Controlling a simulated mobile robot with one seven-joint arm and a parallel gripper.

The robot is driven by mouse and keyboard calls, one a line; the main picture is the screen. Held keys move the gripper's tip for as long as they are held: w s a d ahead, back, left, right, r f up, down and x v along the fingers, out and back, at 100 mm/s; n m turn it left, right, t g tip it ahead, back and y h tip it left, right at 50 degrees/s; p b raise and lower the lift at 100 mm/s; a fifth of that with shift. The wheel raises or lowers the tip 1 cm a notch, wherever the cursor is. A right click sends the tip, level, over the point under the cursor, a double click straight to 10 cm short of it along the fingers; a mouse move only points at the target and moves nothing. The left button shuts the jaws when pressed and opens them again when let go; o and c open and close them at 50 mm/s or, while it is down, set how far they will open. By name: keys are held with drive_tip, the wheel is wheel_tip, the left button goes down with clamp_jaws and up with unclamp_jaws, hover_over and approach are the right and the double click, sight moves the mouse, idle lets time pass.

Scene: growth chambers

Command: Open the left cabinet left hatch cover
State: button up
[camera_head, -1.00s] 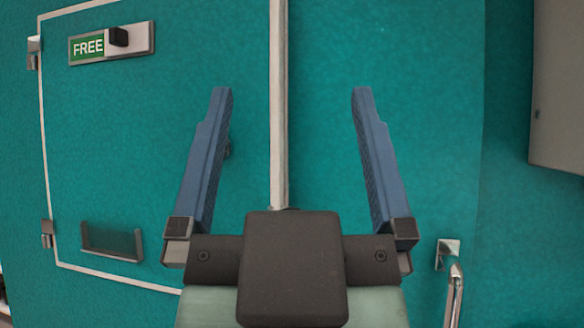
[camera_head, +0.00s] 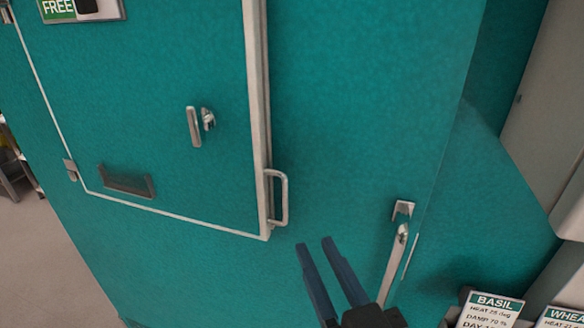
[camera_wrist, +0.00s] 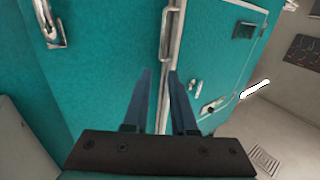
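The hatch cover (camera_head: 165,80) is a teal panel with pale trim, flush in the teal cabinet (camera_head: 350,130). A metal bar handle (camera_head: 284,198) stands at its lower right edge, and a small twist latch (camera_head: 203,122) sits left of it. Hinges show on its left side. My gripper (camera_head: 314,244) has two blue fingers, apart with nothing between them, below and right of the bar handle in the head view. In the wrist view, my gripper (camera_wrist: 159,73) points along the trim, with a bar handle (camera_wrist: 170,30) just beyond the fingertips. Contact is not visible.
A metal lever (camera_head: 396,255) hangs on the cabinet right of my gripper. A "BASIL" label (camera_head: 490,308) and another label stand at the lower right. A grey box (camera_head: 555,120) borders the right side. Grey floor (camera_head: 40,260) is open at lower left.

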sight(286, 189)
drive_tip(key=p+x, duration=0.3)
drive_tip(key=x, duration=1)
drive_tip(key=shift+p, duration=0.35)
drive_tip(key=shift+s, duration=0.1)
clamp_jaws()
idle(0.7)
